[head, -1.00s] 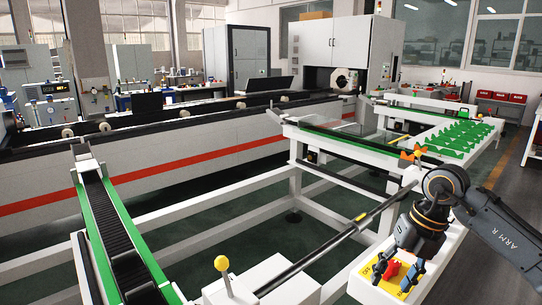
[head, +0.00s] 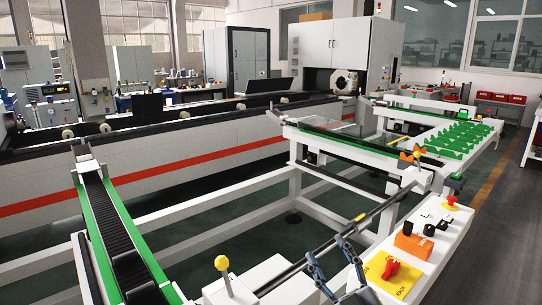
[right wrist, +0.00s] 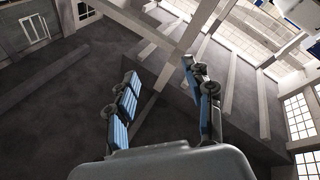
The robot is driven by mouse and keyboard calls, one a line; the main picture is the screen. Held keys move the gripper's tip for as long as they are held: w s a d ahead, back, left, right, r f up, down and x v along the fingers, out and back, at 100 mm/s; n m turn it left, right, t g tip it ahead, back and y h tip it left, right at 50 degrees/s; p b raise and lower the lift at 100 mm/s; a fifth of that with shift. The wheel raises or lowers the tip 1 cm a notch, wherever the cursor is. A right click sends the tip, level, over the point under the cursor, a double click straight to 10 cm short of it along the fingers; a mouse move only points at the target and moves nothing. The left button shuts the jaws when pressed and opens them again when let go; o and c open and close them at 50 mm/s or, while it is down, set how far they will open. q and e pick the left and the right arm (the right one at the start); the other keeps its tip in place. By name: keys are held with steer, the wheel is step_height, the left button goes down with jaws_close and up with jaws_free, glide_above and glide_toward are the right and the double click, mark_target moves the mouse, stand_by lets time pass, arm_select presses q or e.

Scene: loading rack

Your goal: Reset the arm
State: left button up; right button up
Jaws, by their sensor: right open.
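My right gripper (head: 324,250) is at the bottom centre of the head view, pointing up, with its fingers spread and nothing between them. In the right wrist view, the two blue-padded fingers (right wrist: 160,74) stand apart with only blurred floor and beams behind them. It is to the left of the red knob (head: 390,269) on its yellow plate (head: 378,281), clear of it. The rest of my right arm is out of the head view. My left gripper is not in view.
The white control panel (head: 425,262) carries an orange box (head: 413,244), black knobs and a red emergency button (head: 450,201). A dark bar (head: 330,243) runs close by the gripper. A yellow ball knob (head: 221,263) stands to its left. Dark open floor lies at right.

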steer(key=s+d+f+m+g+h, duration=0.3)
steer(key=d+f+m+h, duration=0.1)
steer(key=f, duration=0.5)
steer(key=s+d+f+m+g+h, duration=0.4)
steer(key=f, duration=0.4)
steer(key=s+d+f+m+g, duration=0.1)
steer(key=s+f+g, duration=0.5)
steer(key=s, duration=0.5)
steer(key=s+f+g, duration=0.4)
steer(key=s+f, duration=0.3)
steer(key=s, duration=0.3)
step_height(320, 180, down, 25)
steer(key=s+g, duration=0.1)
steer(key=s+d+f+g, duration=0.1)
steer(key=s+d+f, duration=0.2)
steer(key=s+f, duration=1.4)
steer(key=shift+f+y, duration=0.3)
steer(key=shift+f, duration=0.05)
